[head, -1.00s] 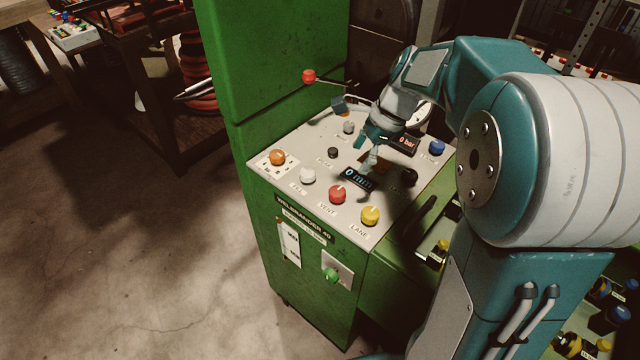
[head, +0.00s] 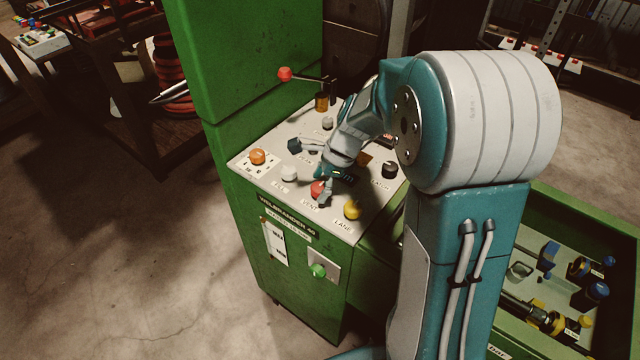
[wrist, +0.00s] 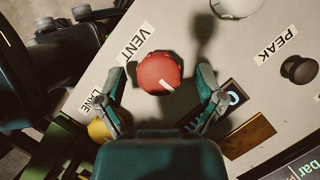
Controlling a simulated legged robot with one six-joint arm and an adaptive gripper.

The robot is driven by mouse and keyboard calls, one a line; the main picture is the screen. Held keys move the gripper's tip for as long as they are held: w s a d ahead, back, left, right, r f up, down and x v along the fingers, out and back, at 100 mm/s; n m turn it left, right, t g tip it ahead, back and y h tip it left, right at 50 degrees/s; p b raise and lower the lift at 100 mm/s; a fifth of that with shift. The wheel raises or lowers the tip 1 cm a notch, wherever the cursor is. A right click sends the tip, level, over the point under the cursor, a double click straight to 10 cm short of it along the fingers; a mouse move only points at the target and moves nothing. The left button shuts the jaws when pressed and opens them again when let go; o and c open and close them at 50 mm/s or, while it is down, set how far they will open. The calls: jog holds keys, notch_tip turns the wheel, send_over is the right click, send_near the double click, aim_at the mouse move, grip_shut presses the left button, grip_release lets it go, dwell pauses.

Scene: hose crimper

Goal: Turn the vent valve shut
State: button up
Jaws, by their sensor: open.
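The vent valve is a red round knob (wrist: 160,73) with a pale pointer line, beside the label VENT on the sloped grey panel. In the wrist view my gripper (wrist: 162,92) is open, with one finger on each side of the red knob and some space between each finger and the knob. In the head view the red knob (head: 317,188) is partly covered by my gripper (head: 320,188), which is low over the panel. I cannot tell whether the fingers touch the panel.
A yellow knob (head: 352,210) labelled LANE stands close to the right of the red one, and a white knob (head: 289,173) to its left. An orange knob (head: 257,156), a black knob (head: 390,169) and a red-tipped lever (head: 285,74) are farther off. A green bin (head: 590,222) stands at right.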

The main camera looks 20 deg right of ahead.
jog(key=c, duration=1.1)
jog(key=shift+c, duration=0.2)
jog(key=shift+n, duration=0.3)
jog(key=n+g, duration=0.1)
jog(key=n, duration=0.2)
jog(key=n+g, duration=0.1)
jog(key=n, duration=0.1)
jog(key=n+g, duration=0.1)
jog(key=n, duration=0.2)
jog(key=shift+w+h, duration=0.1)
jog(key=shift+h, duration=0.3)
jog(key=n+g+h, duration=0.1)
jog(key=n, duration=0.3)
jog(key=shift+a+n, duration=0.1)
jog(key=shift+n, duration=0.2)
jog(key=n+h, duration=0.1)
jog(key=n, duration=0.1)
jog(key=n+g, duration=0.1)
jog(key=n, duration=0.1)
jog(key=shift+n+h, duration=0.3)
jog(key=shift+h, duration=0.1)
jog(key=shift+w, duration=0.1)
